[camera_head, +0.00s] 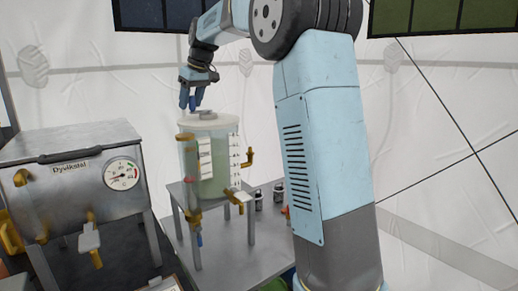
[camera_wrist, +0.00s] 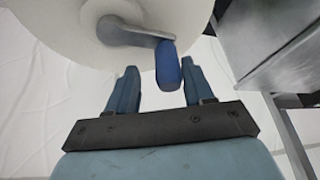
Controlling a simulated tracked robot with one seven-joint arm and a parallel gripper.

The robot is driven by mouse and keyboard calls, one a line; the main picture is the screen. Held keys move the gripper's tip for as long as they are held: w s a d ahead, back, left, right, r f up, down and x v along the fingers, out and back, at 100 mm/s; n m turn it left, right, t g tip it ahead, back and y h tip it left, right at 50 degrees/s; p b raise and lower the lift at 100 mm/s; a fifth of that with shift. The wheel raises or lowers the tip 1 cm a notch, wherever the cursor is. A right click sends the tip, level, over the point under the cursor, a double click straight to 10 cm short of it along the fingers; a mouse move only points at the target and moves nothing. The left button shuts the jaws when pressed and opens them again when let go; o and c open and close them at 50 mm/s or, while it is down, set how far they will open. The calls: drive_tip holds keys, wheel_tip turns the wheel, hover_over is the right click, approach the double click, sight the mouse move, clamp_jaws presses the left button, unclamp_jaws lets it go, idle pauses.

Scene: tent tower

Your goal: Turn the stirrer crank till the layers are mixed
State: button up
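The stirrer tank (camera_head: 213,172) is a clear cylinder on a grey metal stand, with pale greenish contents; separate layers are hard to make out. Its white lid (camera_head: 222,122) also fills the top of the wrist view (camera_wrist: 60,30). On the lid sits a grey metal crank arm (camera_wrist: 130,35) with a blue handle (camera_wrist: 168,66) at its end. My gripper (camera_head: 191,105) is above the left part of the lid. In the wrist view my gripper (camera_wrist: 160,80) is open, with the blue handle between its fingertips, nearer the right finger; gaps show on both sides.
A metal box labelled Dyvikstel (camera_head: 75,180), with a dial gauge (camera_head: 121,174) and yellow-brown taps, stands left of the tank. Yellow-brown valves (camera_head: 247,158) stick out from the tank's side. Small dark jars (camera_head: 278,193) stand on the table behind it.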

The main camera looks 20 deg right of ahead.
drive_tip(key=m, duration=0.1)
drive_tip(key=w+m+h, duration=0.1)
drive_tip(key=m, duration=0.1)
drive_tip(key=shift+w+d, duration=0.2)
drive_tip(key=m, duration=0.2)
drive_tip(key=w+d+m+h, duration=0.1)
drive_tip(key=shift+w+m+t+h, duration=0.2)
drive_tip(key=shift+m+t+h, duration=0.1)
drive_tip(key=shift+m, duration=0.1)
drive_tip(key=d+m+h, duration=0.1)
drive_tip(key=m, duration=0.1)
drive_tip(key=w+d+m+h, duration=0.1)
drive_tip(key=m, duration=0.2)
drive_tip(key=shift+d+r+m, duration=0.1)
drive_tip(key=shift+r+m, duration=0.2)
drive_tip(key=w+v, duration=0.1)
drive_tip(key=v, duration=1.2)
drive_tip(key=s+d+f+n+y, duration=0.1)
drive_tip(key=s+d+f, duration=0.2)
drive_tip(key=s, duration=0.6)
drive_tip(key=s+d+f+n+y, duration=0.1)
drive_tip(key=s+d+f+n, duration=0.15)
drive_tip(key=s, duration=0.65)
drive_tip(key=s+f+n, duration=0.1)
drive_tip(key=s+f, duration=1.2)
drive_tip(key=s, duration=0.4)
drive_tip(key=shift+s+d+f+t, duration=0.15)
drive_tip(key=shift+s+d+t, duration=0.2)
drive_tip(key=shift+d, duration=0.1)
